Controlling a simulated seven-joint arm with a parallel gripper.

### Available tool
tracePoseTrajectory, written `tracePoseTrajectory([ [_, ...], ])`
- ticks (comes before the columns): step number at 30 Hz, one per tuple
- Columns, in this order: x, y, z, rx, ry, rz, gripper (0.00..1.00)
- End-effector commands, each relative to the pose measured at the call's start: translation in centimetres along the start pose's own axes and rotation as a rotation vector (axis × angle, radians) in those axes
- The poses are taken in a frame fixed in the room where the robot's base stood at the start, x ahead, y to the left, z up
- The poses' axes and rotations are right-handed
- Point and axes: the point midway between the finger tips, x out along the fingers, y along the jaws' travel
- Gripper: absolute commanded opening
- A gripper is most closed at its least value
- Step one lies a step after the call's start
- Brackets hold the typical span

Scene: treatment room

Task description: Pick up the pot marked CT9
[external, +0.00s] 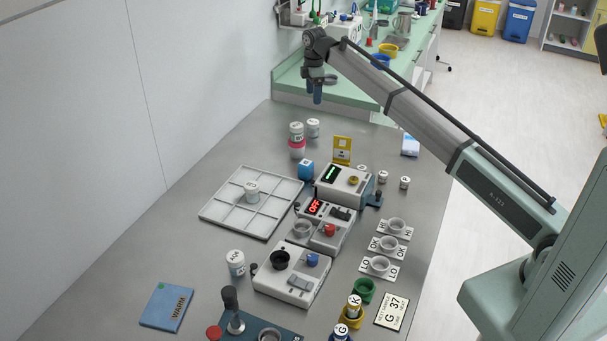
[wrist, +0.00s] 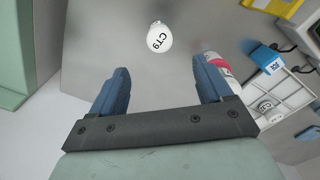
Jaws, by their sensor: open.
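My gripper (wrist: 162,72) is open and empty. In the external view my gripper (external: 315,92) hangs with its fingers down, above the table's far end.
A red-and-white container (external: 296,142) stands close beside the pot; it shows near my right finger in the wrist view (wrist: 217,66). A green counter (external: 285,92) adjoins the table.

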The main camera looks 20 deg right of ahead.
Motion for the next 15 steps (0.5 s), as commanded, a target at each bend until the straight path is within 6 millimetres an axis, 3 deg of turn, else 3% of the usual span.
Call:
tracePoseTrajectory([
  [6,0.0,0.0,0.0,-0.225,0.000,0.000,0.79],
  [15,1.3,0.0,0.0,-0.286,0.000,-0.001,0.79],
])
